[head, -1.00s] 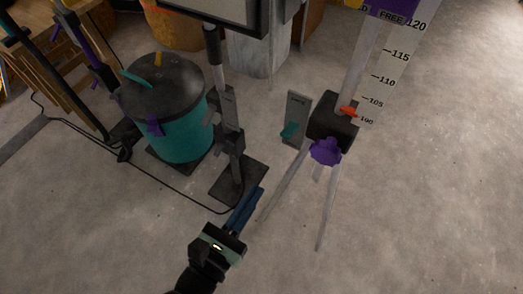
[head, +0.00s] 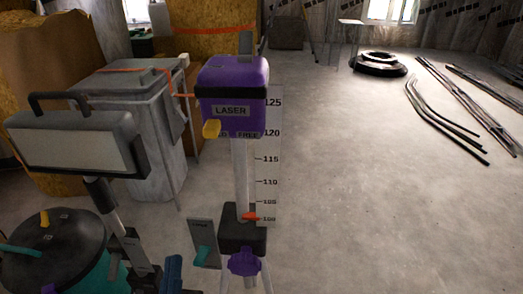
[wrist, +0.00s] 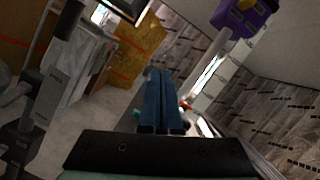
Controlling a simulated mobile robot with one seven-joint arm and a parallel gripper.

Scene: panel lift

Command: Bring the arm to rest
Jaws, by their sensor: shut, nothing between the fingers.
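My gripper (wrist: 160,100) shows in the wrist view with its two blue fingers side by side, shut and empty. In the head view only a blue finger end (head: 172,272) shows at the bottom edge, below and left of the laser's stand; the rest of the arm is out of view. The purple laser unit (head: 233,85) stands upright on a post with a height scale (head: 269,165). A red pointer (head: 250,216) is near the 100 mark. The laser also shows at the top of the wrist view (wrist: 243,17).
A work lamp (head: 75,145) on a stand is at the left. A teal bucket with a black lid (head: 45,240) is below it. A grey bin (head: 135,120) stands behind. Black pipes (head: 440,120) and round coils (head: 378,63) lie far right. The floor right of the scale is clear.

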